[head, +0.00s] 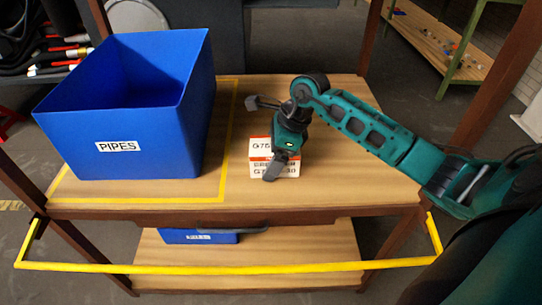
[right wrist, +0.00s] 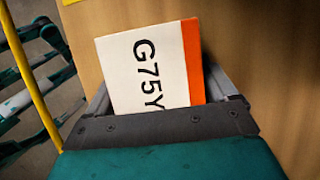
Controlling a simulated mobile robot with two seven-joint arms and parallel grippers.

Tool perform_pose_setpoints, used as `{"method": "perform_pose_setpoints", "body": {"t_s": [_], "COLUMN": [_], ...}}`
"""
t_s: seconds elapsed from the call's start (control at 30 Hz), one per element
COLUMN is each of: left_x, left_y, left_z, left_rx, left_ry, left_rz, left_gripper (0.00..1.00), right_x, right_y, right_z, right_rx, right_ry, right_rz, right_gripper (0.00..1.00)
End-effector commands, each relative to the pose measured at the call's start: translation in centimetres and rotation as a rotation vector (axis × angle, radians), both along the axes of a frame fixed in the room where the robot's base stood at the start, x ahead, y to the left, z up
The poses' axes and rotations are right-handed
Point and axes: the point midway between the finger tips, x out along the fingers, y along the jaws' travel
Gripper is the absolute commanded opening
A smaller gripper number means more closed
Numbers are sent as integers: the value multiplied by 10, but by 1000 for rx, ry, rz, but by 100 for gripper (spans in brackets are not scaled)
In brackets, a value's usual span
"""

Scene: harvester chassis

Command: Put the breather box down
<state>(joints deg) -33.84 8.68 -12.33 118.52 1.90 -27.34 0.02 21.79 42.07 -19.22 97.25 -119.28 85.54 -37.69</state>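The breather box (head: 259,148) is a small white carton with an orange band and black lettering, at the middle of the wooden table, right of the yellow line. My right gripper (head: 276,166) comes down over it from above, one dark finger across its front face. In the right wrist view the box (right wrist: 145,68) sits between the two fingers (right wrist: 165,98), which appear closed on its sides. The box's base is at or very close to the tabletop; I cannot tell whether it touches. My left gripper is not in view.
A large blue bin labelled PIPES (head: 160,125) stands left of the box, inside the yellow outline. The wooden tabletop (head: 350,185) is clear to the right. A yellow rail (head: 230,268) runs along the front. A smaller blue bin (head: 198,236) is on the lower shelf.

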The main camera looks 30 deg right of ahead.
Motion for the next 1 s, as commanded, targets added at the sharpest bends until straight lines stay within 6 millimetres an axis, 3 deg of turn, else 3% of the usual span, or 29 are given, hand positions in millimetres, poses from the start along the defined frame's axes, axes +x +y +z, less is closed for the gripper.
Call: {"method": "perform_pose_setpoints", "body": {"t_s": [0.13,0.43,0.8,1.0], "left_x": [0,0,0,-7], "left_y": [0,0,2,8], "left_z": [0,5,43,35], "left_rx": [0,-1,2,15], "left_ry": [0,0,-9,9], "left_rz": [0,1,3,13], "left_gripper": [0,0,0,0], "right_x": [-1,-1,-12,-15], "right_y": [1,1,-18,-23], "right_z": [-1,5,59,72], "right_rx": [1,1,-2,1], "right_ry": [3,2,2,1], "right_rz": [1,1,1,2], "right_gripper": [100,100,100,100]}}
